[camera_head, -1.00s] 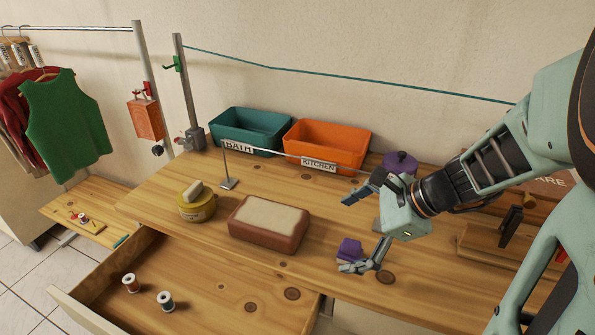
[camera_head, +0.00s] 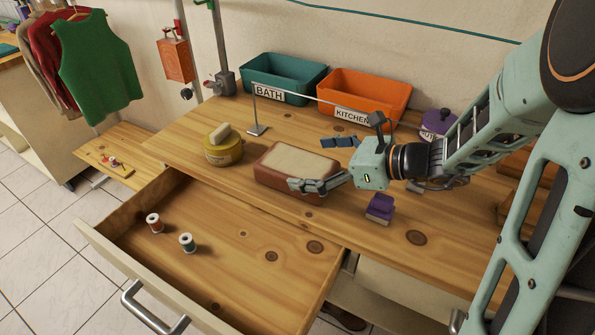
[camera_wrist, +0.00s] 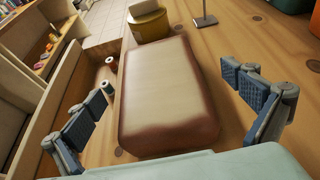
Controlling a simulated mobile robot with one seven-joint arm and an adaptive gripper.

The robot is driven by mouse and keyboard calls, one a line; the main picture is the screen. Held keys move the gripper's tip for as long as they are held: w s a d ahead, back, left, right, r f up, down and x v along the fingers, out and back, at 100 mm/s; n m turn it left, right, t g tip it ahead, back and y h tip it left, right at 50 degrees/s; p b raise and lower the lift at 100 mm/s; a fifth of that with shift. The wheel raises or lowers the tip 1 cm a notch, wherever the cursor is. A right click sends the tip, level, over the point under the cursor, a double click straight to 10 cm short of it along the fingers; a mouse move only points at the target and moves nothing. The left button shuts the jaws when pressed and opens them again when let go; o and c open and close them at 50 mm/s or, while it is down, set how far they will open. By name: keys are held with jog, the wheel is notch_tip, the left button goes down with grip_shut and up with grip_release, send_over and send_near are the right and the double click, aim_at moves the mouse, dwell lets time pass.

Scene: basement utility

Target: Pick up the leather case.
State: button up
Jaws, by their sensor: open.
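The leather case is most likely the brown box-like block with a pale top (camera_head: 294,170), lying flat on the wooden worktop; no label shows. In the wrist view this brown case (camera_wrist: 165,95) fills the middle, between the two fingers. My gripper (camera_head: 322,164) is open at the case's right end, one finger on its near side and one toward its far side. In the wrist view my gripper's fingers (camera_wrist: 172,108) stand apart on either side with visible gaps. Nothing is held.
A yellow round tin (camera_head: 223,150) stands left of the case. A thin metal stand (camera_head: 257,129) is behind it. Teal bin (camera_head: 285,80) and orange bin (camera_head: 364,98) stand at the back. A purple-topped block (camera_head: 380,208) lies right. The open drawer (camera_head: 230,260) holds spools.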

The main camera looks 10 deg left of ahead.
aim_at(295, 161)
jog(key=x, duration=0.4)
jog(key=shift+s+a, duration=0.1)
jog(key=shift+a, duration=0.05)
jog(key=c, duration=2)
